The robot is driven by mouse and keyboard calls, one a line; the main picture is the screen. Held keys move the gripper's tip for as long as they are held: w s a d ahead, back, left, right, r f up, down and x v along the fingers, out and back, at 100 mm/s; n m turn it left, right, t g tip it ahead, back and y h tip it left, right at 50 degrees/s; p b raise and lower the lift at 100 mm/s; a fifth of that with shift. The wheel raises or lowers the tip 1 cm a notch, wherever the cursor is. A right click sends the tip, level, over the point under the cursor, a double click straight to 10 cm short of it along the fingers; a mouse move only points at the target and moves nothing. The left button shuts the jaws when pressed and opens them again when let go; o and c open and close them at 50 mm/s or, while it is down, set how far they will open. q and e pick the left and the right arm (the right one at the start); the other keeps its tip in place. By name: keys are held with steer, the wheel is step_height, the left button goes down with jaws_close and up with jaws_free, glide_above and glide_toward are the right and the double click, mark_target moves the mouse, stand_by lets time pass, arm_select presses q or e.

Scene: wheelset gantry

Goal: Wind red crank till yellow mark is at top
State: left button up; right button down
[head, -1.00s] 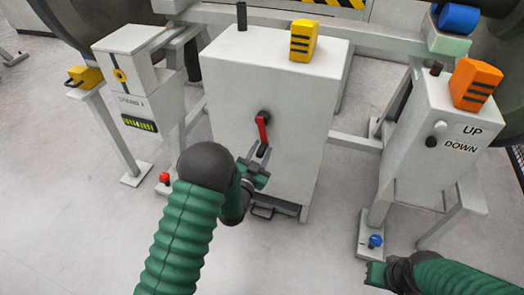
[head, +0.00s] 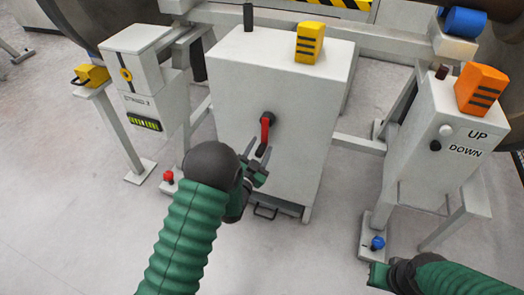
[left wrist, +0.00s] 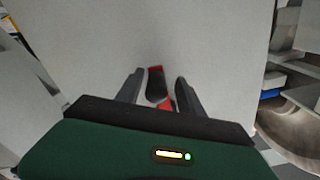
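The red crank (head: 265,131) is on the front of the grey cabinet (head: 232,95), its arm hanging down from a dark hub to a black handle (head: 262,150). My left gripper (head: 258,150) is at the handle. In the left wrist view the open fingers (left wrist: 157,92) stand on either side of the black handle (left wrist: 156,84), with gaps visible, and red crank (left wrist: 166,104) shows beside it. My right gripper (head: 377,276) is low at the right, far from the crank; its fingers are not clear. A yellow round mark (head: 126,75) shows on the left box.
A yellow block (head: 309,42) sits on the cabinet. At right stands an UP/DOWN control box (head: 427,130) with an orange block (head: 481,88). Low pedals with a red knob (head: 169,177) and a blue knob (head: 377,243) stand on either side. Floor in front is clear.

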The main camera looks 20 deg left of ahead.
arm_select(q)
steer(key=shift+s+d+f, duration=0.15)
steer(key=shift+d+f, duration=0.05)
steer(key=s+p, duration=0.1)
steer(key=s, duration=1.5)
steer(key=shift+s+a+p, duration=0.3)
steer(key=shift+a+p, duration=0.05)
